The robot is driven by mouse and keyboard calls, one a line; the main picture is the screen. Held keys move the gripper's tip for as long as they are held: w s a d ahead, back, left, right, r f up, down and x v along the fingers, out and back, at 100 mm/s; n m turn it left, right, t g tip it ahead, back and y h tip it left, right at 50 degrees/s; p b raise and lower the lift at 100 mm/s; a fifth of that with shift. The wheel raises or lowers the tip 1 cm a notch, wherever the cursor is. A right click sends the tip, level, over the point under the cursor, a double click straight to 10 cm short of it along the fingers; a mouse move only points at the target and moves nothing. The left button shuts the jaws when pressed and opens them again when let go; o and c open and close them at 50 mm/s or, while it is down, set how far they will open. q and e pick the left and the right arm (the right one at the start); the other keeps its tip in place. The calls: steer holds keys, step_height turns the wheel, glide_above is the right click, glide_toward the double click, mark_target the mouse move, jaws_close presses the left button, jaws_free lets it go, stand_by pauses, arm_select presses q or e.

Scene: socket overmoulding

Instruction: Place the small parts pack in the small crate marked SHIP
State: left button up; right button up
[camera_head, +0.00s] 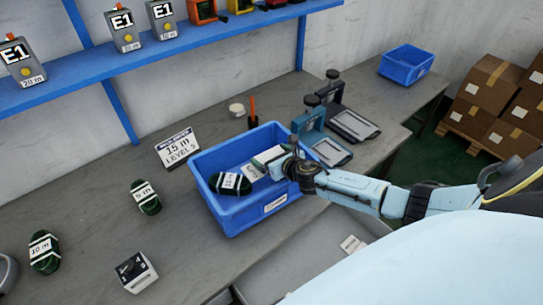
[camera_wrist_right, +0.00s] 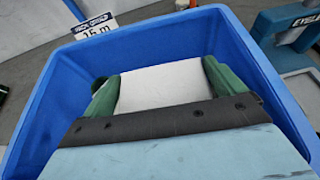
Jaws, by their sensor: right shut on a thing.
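I cannot tell whether the pack touches the crate floor. The near blue crate (camera_head: 238,222) has a white label too small to read. A smaller-looking blue crate (camera_head: 405,75) stands at the back right; its label is also unreadable. My left gripper is not in view.
A green coil with a white label (camera_head: 231,183) lies in the near crate. Two more coils (camera_head: 146,197) (camera_head: 45,252) and a white box (camera_head: 136,272) are on the bench. A 15 m sign (camera_head: 178,148) stands behind.

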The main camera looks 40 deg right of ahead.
steer(key=shift+s+f+b, duration=0.15)
steer(key=shift+f+b, duration=0.2)
steer(key=shift+f, duration=0.15)
steer(key=shift+s+a+f, duration=0.1)
steer(key=shift+s+f, duration=0.05)
steer(key=o, duration=0.6)
steer(key=shift+f, duration=0.15)
steer(key=shift+r+p, duration=0.7)
steer(key=shift+p, duration=0.05)
steer(key=v, duration=0.7)
steer(key=p+v, duration=0.1)
steer(key=v, duration=0.3)
steer(key=shift+s+r, duration=0.2)
steer(key=shift+r, duration=0.25)
